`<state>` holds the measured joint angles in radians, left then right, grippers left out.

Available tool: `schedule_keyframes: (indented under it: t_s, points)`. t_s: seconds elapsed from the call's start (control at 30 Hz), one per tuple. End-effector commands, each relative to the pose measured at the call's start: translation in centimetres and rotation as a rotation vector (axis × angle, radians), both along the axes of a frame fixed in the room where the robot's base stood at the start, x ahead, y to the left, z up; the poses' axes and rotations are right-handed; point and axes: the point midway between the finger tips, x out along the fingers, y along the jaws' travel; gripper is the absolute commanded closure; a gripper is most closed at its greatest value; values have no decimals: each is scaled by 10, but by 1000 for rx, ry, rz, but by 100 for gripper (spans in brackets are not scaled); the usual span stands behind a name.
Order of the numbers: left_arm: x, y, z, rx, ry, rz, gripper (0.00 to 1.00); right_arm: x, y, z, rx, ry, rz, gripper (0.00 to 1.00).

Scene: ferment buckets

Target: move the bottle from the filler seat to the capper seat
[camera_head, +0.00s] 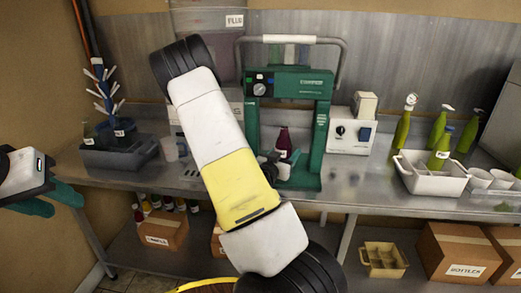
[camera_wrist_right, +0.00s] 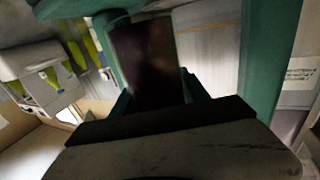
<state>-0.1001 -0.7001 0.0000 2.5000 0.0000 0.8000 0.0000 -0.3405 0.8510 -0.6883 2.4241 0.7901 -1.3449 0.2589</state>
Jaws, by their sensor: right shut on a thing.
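The dark red bottle (camera_head: 284,141) stands upright between the posts of the green capper (camera_head: 321,135) in the head view. My right gripper (camera_head: 272,165), partly hidden by its own arm, is shut on it. In the right wrist view the dark bottle (camera_wrist_right: 146,62) is between the fingers, with green posts on both sides. Whether its base touches the capper seat is hidden. The filler (camera_head: 235,20) is behind my right arm, its seat hidden. My left gripper (camera_head: 52,200) is empty, its fingers apart, at the left, away from the bottle.
A grey bin (camera_head: 118,155) and a blue drying rack (camera_head: 106,95) stand at the left of the bench. A white control box (camera_head: 347,133) is right of the capper. A white tray (camera_head: 430,176), green bottles (camera_head: 402,128) and bowls are farther right. Boxes sit on the lower shelf.

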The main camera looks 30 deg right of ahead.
Motion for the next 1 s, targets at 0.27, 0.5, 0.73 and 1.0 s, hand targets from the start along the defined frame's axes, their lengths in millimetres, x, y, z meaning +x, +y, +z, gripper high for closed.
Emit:
schedule_keyframes:
  t_s: [0.27,0.5,0.73,1.0]
  points:
    - [0,0,0,0,0,0,64,27,-19,0,-4,-4,-1,100]
    - [0,0,0,0,0,0,64,50,-34,-2,-3,-2,0,100]
    - [0,0,0,0,0,0,64,71,-48,-4,-3,-2,0,100]
    - [0,0,0,0,0,0,64,88,-60,-5,-3,-2,0,100]
